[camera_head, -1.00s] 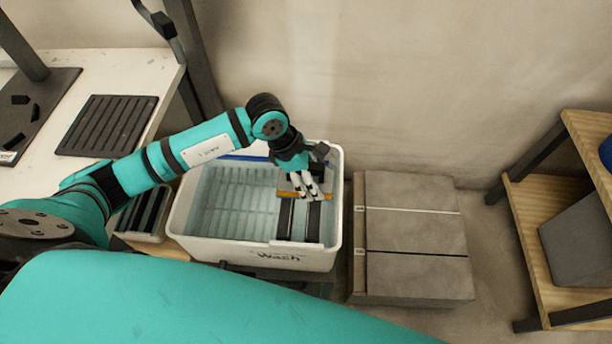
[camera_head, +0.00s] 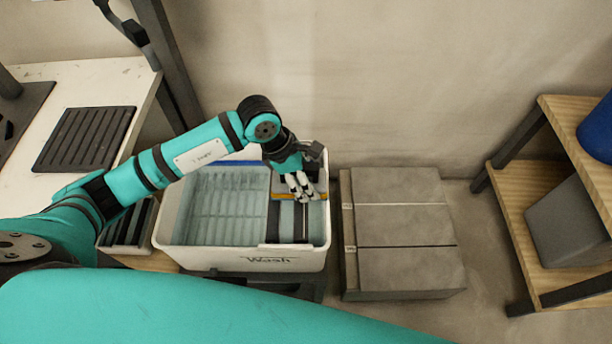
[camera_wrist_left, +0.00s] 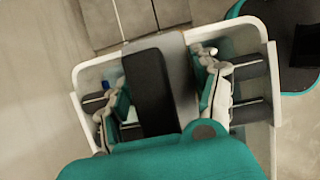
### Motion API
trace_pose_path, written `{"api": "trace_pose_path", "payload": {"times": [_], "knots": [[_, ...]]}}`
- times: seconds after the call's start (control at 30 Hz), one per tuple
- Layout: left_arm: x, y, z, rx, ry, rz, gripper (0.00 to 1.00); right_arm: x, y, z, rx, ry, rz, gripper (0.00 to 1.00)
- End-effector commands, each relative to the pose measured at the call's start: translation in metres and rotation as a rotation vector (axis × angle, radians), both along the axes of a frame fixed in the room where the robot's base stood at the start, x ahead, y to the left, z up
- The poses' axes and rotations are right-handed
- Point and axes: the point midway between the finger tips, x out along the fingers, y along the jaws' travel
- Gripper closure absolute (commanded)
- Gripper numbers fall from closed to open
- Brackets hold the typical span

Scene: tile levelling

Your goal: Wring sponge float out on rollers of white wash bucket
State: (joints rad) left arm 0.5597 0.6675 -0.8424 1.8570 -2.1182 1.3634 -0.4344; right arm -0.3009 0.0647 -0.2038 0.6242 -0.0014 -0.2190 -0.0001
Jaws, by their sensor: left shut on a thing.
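The white wash bucket (camera_head: 238,258) stands in the middle of the head view, marked "Wash" on its front. Its dark rollers (camera_head: 287,224) lie along its right side. The sponge float (camera_head: 316,197), with an orange-yellow edge, is over the far part of the rollers. I cannot tell whether it touches them. My left gripper (camera_head: 300,188) is shut on the float from above. In the left wrist view, the float's dark handle (camera_wrist_left: 149,92) sits between the two fingers. The fingers hide part of the float. My right gripper is not in view.
Grey tiles (camera_head: 405,225) lie on the floor right of the bucket. A wooden shelf (camera_head: 518,205) holding a grey block (camera_head: 570,225) and a blue object (camera_head: 598,130) stands far right. A white table (camera_head: 75,75) with a black ribbed mat (camera_head: 85,138) is at left.

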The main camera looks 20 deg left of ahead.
Motion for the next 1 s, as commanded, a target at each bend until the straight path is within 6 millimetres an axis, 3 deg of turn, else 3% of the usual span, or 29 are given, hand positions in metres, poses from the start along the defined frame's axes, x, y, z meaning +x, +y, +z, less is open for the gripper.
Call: {"api": "trace_pose_path", "payload": {"times": [0.23, 0.6, 1.0], "knots": [[0.002, -0.001, 0.031, -0.002, -0.007, -0.001, 0.77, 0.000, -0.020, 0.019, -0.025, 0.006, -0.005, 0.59], [0.002, 0.000, 0.066, -0.002, -0.006, 0.000, 0.77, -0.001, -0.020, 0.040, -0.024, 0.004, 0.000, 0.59], [0.001, -0.001, 0.068, -0.003, -0.006, 0.000, 0.77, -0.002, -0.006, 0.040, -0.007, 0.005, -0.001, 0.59]]}}
